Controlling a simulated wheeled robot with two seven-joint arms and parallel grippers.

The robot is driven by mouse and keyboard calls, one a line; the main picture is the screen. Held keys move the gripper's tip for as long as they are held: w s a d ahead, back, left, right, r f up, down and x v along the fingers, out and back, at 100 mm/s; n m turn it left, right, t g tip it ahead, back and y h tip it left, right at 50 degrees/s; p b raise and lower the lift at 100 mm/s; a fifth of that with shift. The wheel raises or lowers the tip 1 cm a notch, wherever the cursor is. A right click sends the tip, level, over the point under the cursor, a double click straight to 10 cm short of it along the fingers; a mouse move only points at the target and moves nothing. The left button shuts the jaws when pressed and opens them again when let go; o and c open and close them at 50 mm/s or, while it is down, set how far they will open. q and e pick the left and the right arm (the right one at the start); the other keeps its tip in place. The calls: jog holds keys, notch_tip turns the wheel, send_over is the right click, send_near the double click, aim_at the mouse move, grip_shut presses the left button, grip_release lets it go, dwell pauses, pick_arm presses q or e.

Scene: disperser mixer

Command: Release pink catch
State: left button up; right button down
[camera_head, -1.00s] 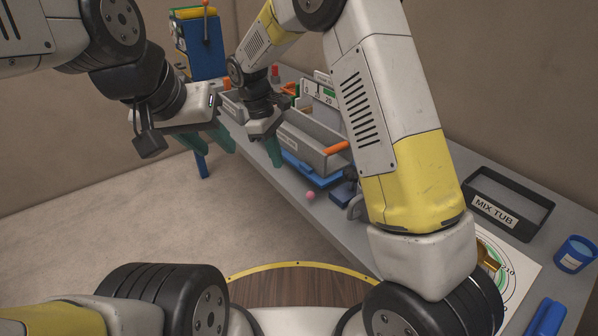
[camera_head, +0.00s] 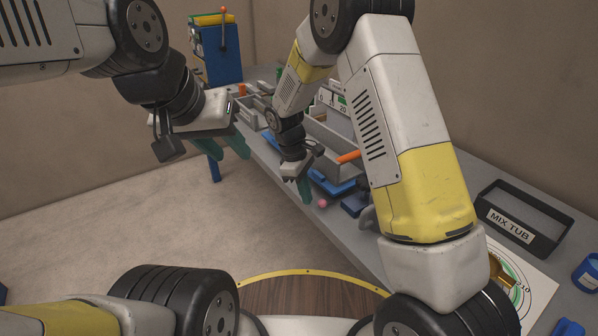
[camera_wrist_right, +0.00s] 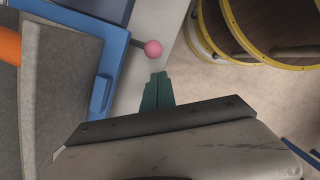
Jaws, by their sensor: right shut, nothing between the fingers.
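The pink catch is a small pink ball (camera_head: 322,203) on a short dark rod at the bench's front edge. In the right wrist view the pink ball (camera_wrist_right: 153,48) sticks out from a blue frame (camera_wrist_right: 103,85). My right gripper (camera_head: 305,192) is beside the ball, just left of it in the head view. Its green fingers (camera_wrist_right: 157,88) are together and empty, their tips a little short of the ball in the wrist view; I cannot tell whether they touch it. My left gripper (camera_head: 240,143) hangs over the floor at left, its green fingers apart and empty.
A grey bin with an orange handle (camera_head: 348,156) stands behind the catch. A black mix tub (camera_head: 522,228) and a blue cup (camera_head: 588,272) are at right. A blue machine with a lever (camera_head: 217,50) stands at the back. Floor left of the bench is clear.

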aim_at(322, 205)
jog(key=shift+s+d+r, duration=0.15)
jog(key=shift+s+d, duration=0.15)
jog(key=shift+d, duration=0.45)
jog(key=shift+s+d+n, duration=0.1)
jog(key=shift+s+n, duration=0.35)
jog(key=shift+n, duration=0.35)
jog(key=s+n, duration=0.1)
jog(key=d+n+t, duration=0.1)
jog(key=n, duration=0.1)
jog(key=shift+s, duration=0.4)
jog(key=n, duration=0.1)
jog(key=s+d+n, duration=0.1)
jog(key=n, duration=0.1)
jog(key=n+t, duration=0.1)
jog(key=shift+s+d+n, duration=0.25)
jog(key=shift+d+n, duration=0.05)
jog(key=shift+d, duration=0.05)
jog(key=shift+w, duration=0.15)
jog(key=shift+w+a, duration=0.2)
jog(key=shift+w, duration=0.5)
